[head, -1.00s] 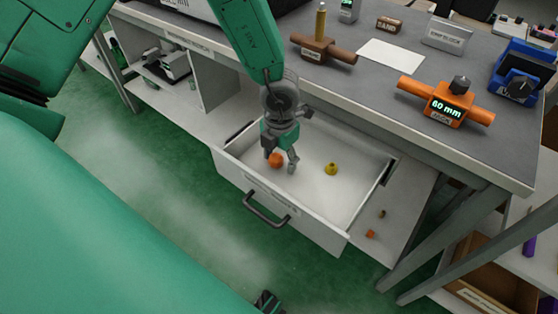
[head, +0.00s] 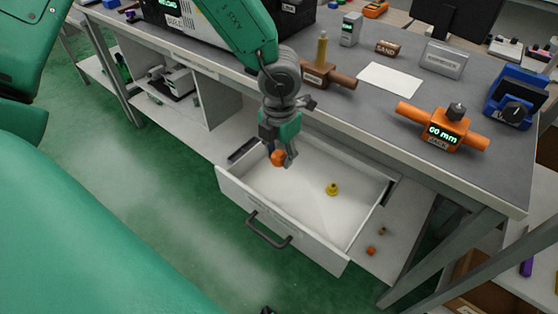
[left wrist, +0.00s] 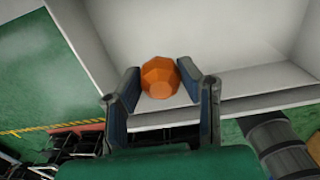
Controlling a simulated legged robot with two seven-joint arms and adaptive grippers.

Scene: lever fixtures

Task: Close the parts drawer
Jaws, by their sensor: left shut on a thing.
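The parts drawer (head: 283,238) is pulled out from under the workbench, with a white inside and a dark bar handle (head: 268,232) on its front. My left gripper (head: 280,158) is over the drawer's back left part, away from the handle. It is shut on an orange faceted piece (head: 278,157). In the left wrist view the orange piece (left wrist: 160,77) sits between the two fingers. A yellow knob-like piece (head: 332,189) lies on the drawer floor. My right gripper does not show clearly.
The grey bench top (head: 330,110) above holds a brown T-shaped fixture (head: 325,75), an orange fixture reading 60 mm (head: 440,132) and a blue device (head: 512,110). A shelf right of the drawer has small orange bits (head: 371,250). Green floor lies clear in front.

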